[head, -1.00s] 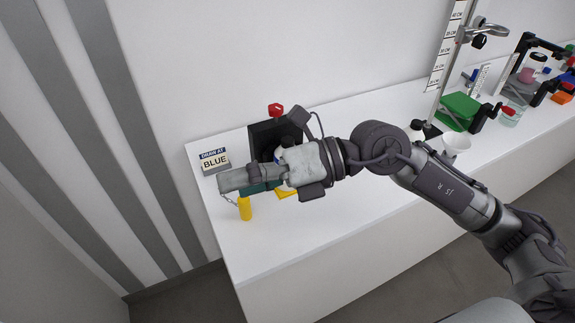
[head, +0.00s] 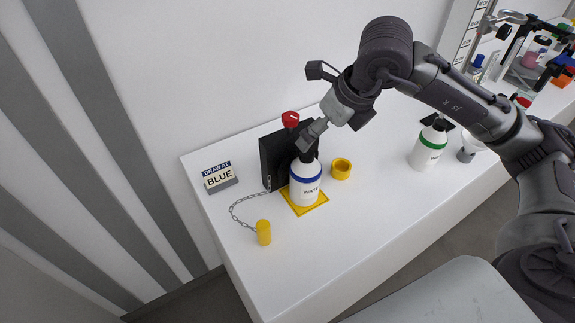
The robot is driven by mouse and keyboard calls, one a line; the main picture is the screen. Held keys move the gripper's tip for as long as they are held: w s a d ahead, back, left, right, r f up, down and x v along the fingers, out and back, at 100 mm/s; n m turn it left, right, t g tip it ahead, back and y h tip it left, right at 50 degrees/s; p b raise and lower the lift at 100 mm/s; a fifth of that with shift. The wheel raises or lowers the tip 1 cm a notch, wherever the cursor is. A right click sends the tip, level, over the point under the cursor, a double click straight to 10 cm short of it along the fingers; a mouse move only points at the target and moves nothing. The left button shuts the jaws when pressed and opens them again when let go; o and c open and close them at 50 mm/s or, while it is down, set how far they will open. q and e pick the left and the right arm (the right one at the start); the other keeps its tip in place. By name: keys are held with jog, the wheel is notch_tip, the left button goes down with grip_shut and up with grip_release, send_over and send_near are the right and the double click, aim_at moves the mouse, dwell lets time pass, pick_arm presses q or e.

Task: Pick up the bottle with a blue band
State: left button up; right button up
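A white bottle with a blue band (head: 306,183) stands upright on a yellow square mat (head: 311,207) near the left end of the white counter. Its dark cap is partly hidden. My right gripper (head: 307,141) comes down from the upper right with its finger end at the bottle's top. The fingers overlap one another from this angle. I cannot tell if they are touching the cap or how far apart they are. My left gripper is not in view.
A black block with a red knob (head: 290,119) stands just behind the bottle. A "BLUE" sign (head: 219,176), a chained yellow cylinder (head: 263,232) and a yellow ring (head: 341,168) are nearby. A green-banded bottle (head: 428,148) stands right. The front counter is clear.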

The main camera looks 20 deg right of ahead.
aim_at(308, 153)
jog(key=x, duration=0.2)
jog(key=p+x, duration=0.1)
jog(key=x, duration=0.2)
jog(key=shift+d+f+p, duration=0.2)
jog(key=shift+f+p, duration=0.1)
jog(key=shift+x, duration=1.1)
jog(key=shift+w+a+f, duration=0.1)
jog(key=shift+w+f, duration=0.05)
jog(key=p+x, duration=0.3)
jog(key=x, duration=0.1)
jog(key=shift+d+f, duration=0.15)
jog(key=shift+d, duration=0.05)
jog(key=shift+w+a+f, duration=0.1)
jog(key=shift+w+f, duration=0.1)
jog(key=shift+f, duration=0.25)
jog(key=shift+c, duration=1.4)
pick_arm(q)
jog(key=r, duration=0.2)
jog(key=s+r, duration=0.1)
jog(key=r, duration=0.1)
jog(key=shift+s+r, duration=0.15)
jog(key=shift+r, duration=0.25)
pick_arm(e)
jog(key=c, duration=1.1)
